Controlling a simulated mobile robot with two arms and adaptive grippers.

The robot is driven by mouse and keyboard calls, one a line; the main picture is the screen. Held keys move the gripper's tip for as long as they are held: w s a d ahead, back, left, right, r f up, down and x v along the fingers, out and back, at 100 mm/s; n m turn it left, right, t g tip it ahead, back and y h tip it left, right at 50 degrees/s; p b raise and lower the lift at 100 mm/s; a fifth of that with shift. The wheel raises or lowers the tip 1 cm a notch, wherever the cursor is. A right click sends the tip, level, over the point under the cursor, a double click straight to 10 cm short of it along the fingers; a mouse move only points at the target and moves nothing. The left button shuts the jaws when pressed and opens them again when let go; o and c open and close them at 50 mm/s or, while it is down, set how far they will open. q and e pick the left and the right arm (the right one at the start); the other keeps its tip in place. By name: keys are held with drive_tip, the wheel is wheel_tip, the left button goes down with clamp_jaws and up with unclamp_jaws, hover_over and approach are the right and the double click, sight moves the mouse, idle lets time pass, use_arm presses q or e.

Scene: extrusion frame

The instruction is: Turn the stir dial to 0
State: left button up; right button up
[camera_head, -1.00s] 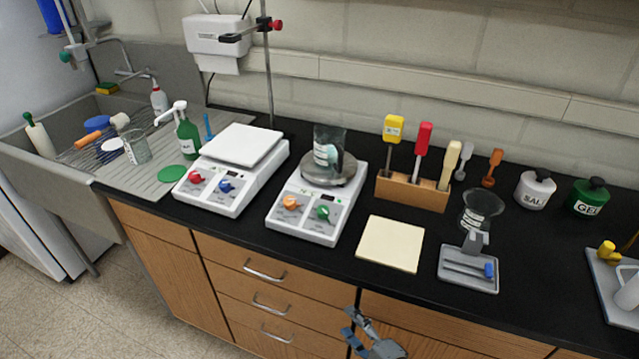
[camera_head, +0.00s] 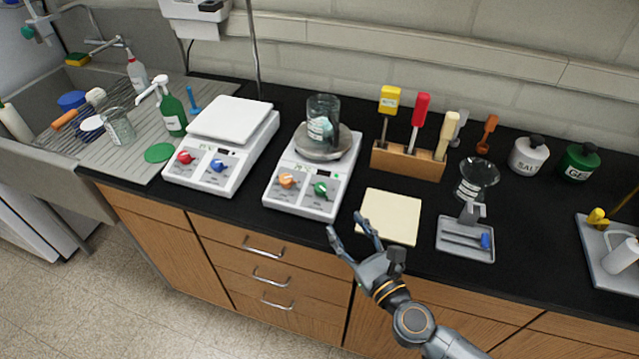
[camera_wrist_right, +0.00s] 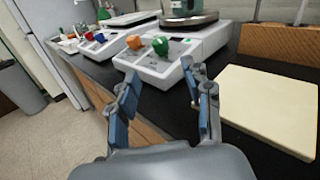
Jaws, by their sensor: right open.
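A white hotplate (camera_head: 318,185) with a round plate stands mid-counter. Its front carries an orange dial (camera_head: 287,180) and a green dial (camera_head: 320,189); both also show in the right wrist view, orange (camera_wrist_right: 135,42) and green (camera_wrist_right: 160,46). The dial labels are too small to read, so I cannot tell which is stir. A glass beaker (camera_head: 323,118) stands on the plate. My right gripper (camera_head: 345,222) is open and empty near the counter's front edge, apart from the dials. In the right wrist view, its fingers (camera_wrist_right: 160,78) frame the hotplate front. My left gripper is out of view.
Left of it stands a white device (camera_head: 218,160) with red and blue dials. A cream pad (camera_head: 390,217) lies close right of the gripper. Farther right are a tool block (camera_head: 408,162) and a grey tray (camera_head: 464,241). The sink is at far left.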

sight(324, 192)
drive_tip(key=p+x, duration=0.1)
drive_tip(key=x, duration=1.2)
drive_tip(key=shift+w+a, duration=0.1)
drive_tip(key=shift+a, duration=0.05)
clamp_jaws()
